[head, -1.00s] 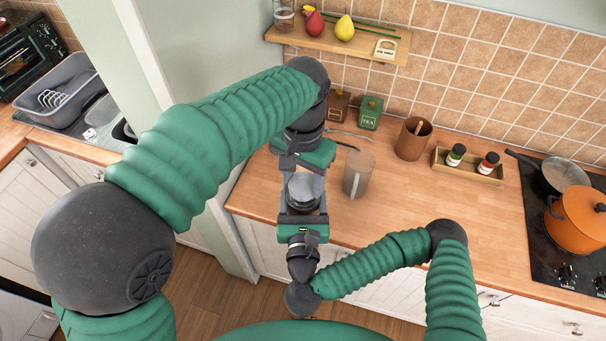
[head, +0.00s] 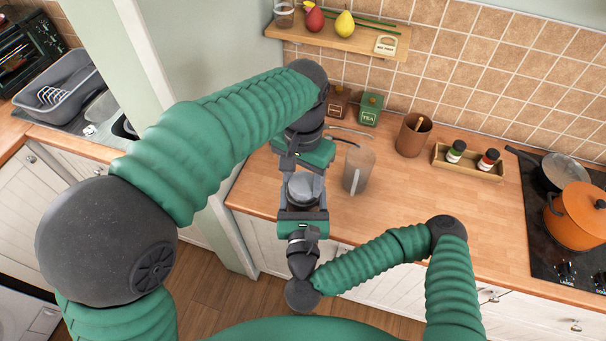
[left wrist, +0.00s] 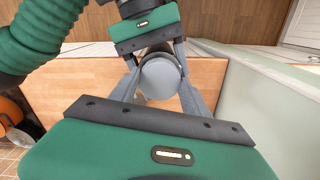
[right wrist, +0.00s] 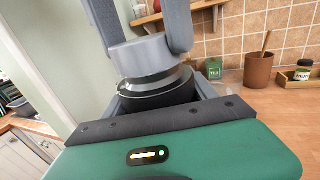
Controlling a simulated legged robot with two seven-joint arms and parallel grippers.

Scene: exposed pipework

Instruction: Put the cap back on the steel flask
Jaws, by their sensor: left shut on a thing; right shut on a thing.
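The grey round cap (right wrist: 146,58) is between the fingers of my left gripper (head: 303,183), which is shut on it from above. In the left wrist view the cap (left wrist: 160,79) hides most of the flask. The steel flask (right wrist: 155,88) has a shiny neck and a dark body. It is upright between the fingers of my right gripper (right wrist: 158,100), which is shut on it. The cap is over the flask's mouth, very close to or touching the neck; I cannot tell whether it is seated. In the right wrist view the cap looks slightly tilted.
The flask is held around the counter's front edge. On the wooden counter (head: 410,225) stand a clear jug (head: 358,170) close by, a brown pot (head: 412,136), tins (head: 370,109) and a spice tray (head: 468,163). An orange pot (head: 575,218) is at the far right. A shelf (head: 345,38) hangs behind.

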